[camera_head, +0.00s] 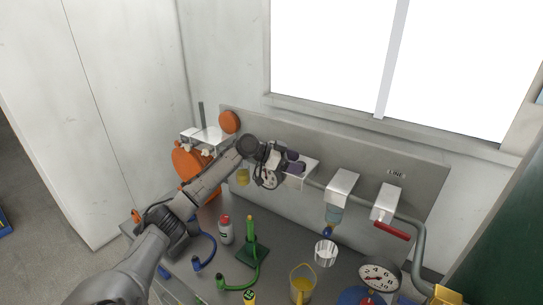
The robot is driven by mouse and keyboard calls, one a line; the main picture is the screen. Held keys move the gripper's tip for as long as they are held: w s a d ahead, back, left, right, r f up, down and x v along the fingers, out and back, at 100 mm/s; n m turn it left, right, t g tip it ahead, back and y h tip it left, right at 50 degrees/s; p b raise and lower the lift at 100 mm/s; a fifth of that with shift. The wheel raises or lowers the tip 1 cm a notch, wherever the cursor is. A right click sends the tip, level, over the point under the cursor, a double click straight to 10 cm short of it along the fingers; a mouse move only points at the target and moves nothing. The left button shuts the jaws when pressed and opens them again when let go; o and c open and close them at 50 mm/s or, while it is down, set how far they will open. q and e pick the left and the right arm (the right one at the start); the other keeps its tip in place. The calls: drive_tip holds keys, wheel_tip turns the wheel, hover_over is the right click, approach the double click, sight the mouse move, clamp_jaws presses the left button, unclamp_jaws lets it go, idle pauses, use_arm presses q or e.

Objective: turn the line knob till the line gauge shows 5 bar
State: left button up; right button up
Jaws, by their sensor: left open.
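My left gripper (293,163) is open in front of the panel, just right of this gauge and close to a white box-shaped fitting. A second, larger white dial (380,276) stands at the lower right, its needle too small to read surely. A small label reading LINE is on the panel at the right. I cannot tell which part is the line knob; it may be hidden by the gripper. My right gripper is not in view.
White box-shaped fittings (342,183) stick out from the panel (415,168); the right one has a red lever (392,230). A grey pipe (417,245) bends down at right. A red bottle (225,230), a green stand (252,253) and a yellow jug (302,285) crowd the counter.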

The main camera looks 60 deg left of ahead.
use_arm(q)
drive_tip(key=b+v, duration=0.1)
drive_tip(key=v, duration=1)
drive_tip(key=shift+s, duration=0.2)
